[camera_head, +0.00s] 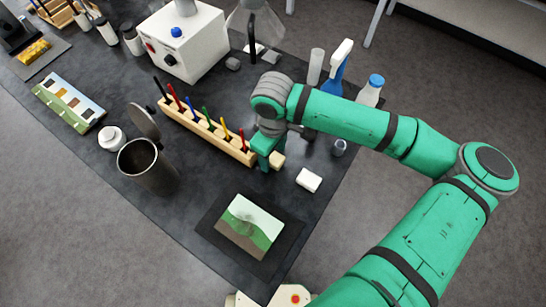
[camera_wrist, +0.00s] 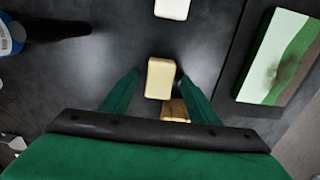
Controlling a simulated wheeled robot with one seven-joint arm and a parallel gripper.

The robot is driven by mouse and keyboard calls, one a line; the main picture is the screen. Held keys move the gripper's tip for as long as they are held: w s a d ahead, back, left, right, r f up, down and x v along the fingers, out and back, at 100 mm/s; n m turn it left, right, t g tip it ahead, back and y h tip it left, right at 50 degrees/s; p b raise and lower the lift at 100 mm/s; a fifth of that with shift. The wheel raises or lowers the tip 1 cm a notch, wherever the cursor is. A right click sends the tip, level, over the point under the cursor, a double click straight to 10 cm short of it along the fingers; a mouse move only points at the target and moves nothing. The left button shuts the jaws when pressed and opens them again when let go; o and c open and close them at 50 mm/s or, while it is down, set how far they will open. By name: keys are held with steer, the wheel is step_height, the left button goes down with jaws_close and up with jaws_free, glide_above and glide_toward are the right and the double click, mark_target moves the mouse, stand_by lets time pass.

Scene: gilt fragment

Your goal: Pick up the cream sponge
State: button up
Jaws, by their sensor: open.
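The cream sponge (camera_wrist: 160,78) is a small pale yellow block lying on the dark table. In the wrist view it sits between the two green fingers of my gripper (camera_wrist: 158,84), which are open, with a narrow dark gap on each side. In the head view my gripper (camera_head: 267,160) points down at the right end of the wooden rack. A pale end of the sponge (camera_head: 279,160) shows just right of the fingers, and the rest is hidden behind them.
A white block (camera_head: 309,180) lies nearby; it also shows in the wrist view (camera_wrist: 172,8). The wooden rack (camera_head: 205,125) with coloured pens is close to my gripper. A landscape picture (camera_head: 249,226) lies on a dark mat. A blue spray bottle (camera_head: 338,70) stands behind my arm.

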steer(key=c, duration=1.1)
steer(key=shift+r, duration=0.15)
steer(key=shift+r, duration=0.55)
steer(key=s+a+r, duration=0.3)
steer(key=r, duration=0.1)
steer(key=s+a+r, duration=0.3)
steer(key=a, duration=0.1)
steer(key=s+a+r, duration=0.3)
steer(key=r, duration=0.1)
steer(key=shift+s+a+r, duration=0.1)
steer(key=shift+a+r, duration=0.15)
steer(key=shift+r, duration=0.1)
